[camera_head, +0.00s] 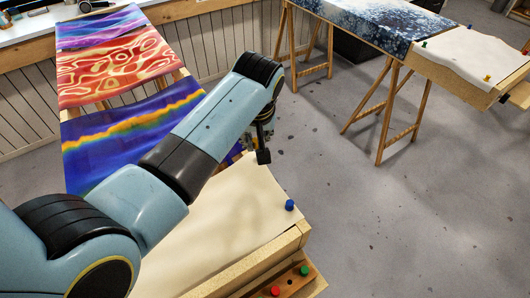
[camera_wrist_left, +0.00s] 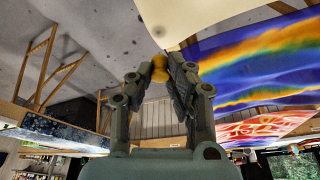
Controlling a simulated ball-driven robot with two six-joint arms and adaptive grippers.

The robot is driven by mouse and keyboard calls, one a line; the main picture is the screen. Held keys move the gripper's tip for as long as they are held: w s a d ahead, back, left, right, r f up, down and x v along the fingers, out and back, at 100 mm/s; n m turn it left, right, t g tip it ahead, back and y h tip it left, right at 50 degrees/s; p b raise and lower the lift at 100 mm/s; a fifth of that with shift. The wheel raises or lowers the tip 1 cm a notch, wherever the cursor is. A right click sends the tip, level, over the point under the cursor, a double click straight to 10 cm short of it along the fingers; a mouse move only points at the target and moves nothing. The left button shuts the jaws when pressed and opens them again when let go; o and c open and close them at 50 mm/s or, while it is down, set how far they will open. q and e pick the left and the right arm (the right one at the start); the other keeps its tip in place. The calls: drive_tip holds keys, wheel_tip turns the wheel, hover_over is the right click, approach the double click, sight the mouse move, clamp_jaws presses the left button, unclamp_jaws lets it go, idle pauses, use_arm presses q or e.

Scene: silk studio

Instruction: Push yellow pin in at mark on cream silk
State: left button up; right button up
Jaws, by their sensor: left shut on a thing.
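The cream silk (camera_head: 232,215) lies over a wooden frame (camera_head: 262,262) in the lower middle of the head view. A blue pin (camera_head: 290,205) stands at its right corner. My left gripper (camera_head: 262,150) is over the silk's far corner. In the left wrist view, my left gripper (camera_wrist_left: 163,72) is shut on the yellow pin (camera_wrist_left: 159,66), which is between the fingertips close to the edge of the cream silk (camera_wrist_left: 180,18). I cannot tell whether the pin touches the silk. My right gripper is not in view.
A wooden block with a green pin (camera_head: 304,270) and a red pin (camera_head: 275,291) sits at the near side of the frame. Colourful painted silk (camera_head: 110,140) stretches behind at left. Another cream silk (camera_head: 470,55) with pins is far right. Open floor lies to the right.

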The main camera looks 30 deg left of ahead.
sight(255, 162)
use_arm(q)
drive_tip(key=shift+w+a+r+n, duration=0.15)
drive_tip(key=shift+w+a+n, duration=0.15)
drive_tip(key=shift+w, duration=0.05)
drive_tip(key=shift+a, duration=0.1)
drive_tip(key=shift+b, duration=0.35)
drive_tip(key=shift+s+f, duration=0.1)
drive_tip(key=shift+f, duration=0.25)
drive_tip(key=shift+f+b, duration=0.6)
drive_tip(key=shift+b, duration=0.1)
drive_tip(key=shift+f+b, duration=0.5)
drive_tip(key=shift+b, duration=0.1)
wheel_tip(255, 162, down, 2)
drive_tip(key=b, duration=0.2)
drive_tip(key=shift+f+b, duration=0.2)
drive_tip(key=shift+b, duration=0.15)
drive_tip(key=shift+f+b, duration=0.9)
drive_tip(key=shift+b, duration=0.2)
drive_tip(key=shift+f, duration=0.6)
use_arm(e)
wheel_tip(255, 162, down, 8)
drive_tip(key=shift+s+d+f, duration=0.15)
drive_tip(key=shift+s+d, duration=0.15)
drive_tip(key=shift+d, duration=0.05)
